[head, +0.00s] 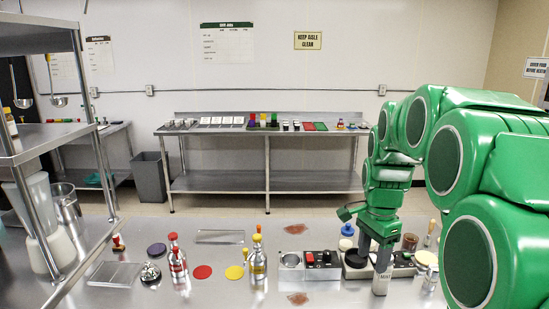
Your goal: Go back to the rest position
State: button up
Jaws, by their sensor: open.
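My green arm reaches in from the right of the head view and bends down to the steel counter (215,290). My gripper (377,262) points down at the right part of the counter, with its grey fingers open. A pale container with a dark-lettered label (381,284) stands upright right at the fingertips. I cannot tell whether the fingers touch it or stand around it. The gripper partly hides the black items behind it.
Near the gripper are a black unit with a red button (323,259), a white jar with a blue lid (347,236) and a brown jar (410,241). Two bottles (177,262) (257,262) stand further left. A back table (265,182) stands across a clear aisle.

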jog(key=s+a+f+n, duration=0.1)
jog(key=s+n, duration=0.3)
jog(key=s, duration=0.6)
jog(key=s+a+f+n, duration=0.1)
jog(key=s+a+n, duration=0.3)
jog(key=s, duration=0.7)
jog(key=s+a+f+n+g, duration=0.1)
jog(key=s+a+n, duration=0.2)
jog(key=s, duration=0.7)
jog(key=n, duration=0.2)
jog(key=shift+s+n, duration=0.4)
jog(key=shift+f, duration=0.1)
